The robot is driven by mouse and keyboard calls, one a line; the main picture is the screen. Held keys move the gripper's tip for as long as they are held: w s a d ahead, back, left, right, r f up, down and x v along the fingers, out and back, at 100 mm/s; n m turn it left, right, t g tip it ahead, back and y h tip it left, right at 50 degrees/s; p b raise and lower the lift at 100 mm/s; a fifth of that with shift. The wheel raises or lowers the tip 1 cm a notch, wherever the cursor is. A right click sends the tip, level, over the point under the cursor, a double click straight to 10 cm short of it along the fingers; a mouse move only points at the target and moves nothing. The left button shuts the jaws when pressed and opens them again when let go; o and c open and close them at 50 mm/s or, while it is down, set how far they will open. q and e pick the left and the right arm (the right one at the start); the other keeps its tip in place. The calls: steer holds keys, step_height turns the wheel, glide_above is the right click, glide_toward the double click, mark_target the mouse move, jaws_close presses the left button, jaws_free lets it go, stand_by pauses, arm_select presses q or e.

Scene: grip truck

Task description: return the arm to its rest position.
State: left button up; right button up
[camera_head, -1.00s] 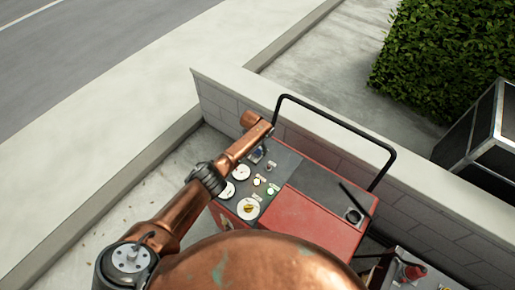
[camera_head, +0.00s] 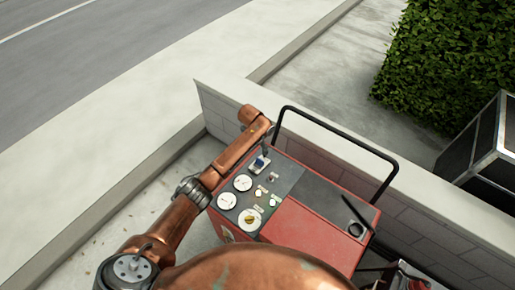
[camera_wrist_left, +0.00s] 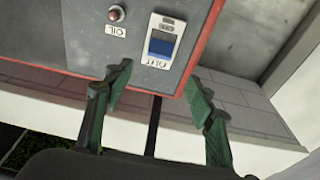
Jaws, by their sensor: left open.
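My left arm (camera_head: 225,165) reaches in from the lower left in the head view. Its left gripper (camera_head: 266,150) is at the far edge of the grey control panel (camera_head: 291,176), near the blue rocker switch (camera_head: 260,162). In the left wrist view the gripper's two green fingers (camera_wrist_left: 157,86) are spread with nothing between them. The blue switch (camera_wrist_left: 162,43) lies beyond the fingertips, apart from them. A small red lamp (camera_wrist_left: 115,13) labelled OIL sits beside it. My right gripper is not in view.
The red machine (camera_head: 305,240) carries white dials (camera_head: 242,182) and a black tubular handle (camera_head: 345,133). A low wall (camera_head: 330,158) runs behind it. A black case (camera_head: 482,150) and a hedge (camera_head: 445,65) stand beyond. Pale pavement (camera_head: 120,140) lies open to the left.

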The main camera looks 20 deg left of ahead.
arm_select(q)
steer(key=shift+r, duration=0.35)
steer(key=shift+s, duration=0.1)
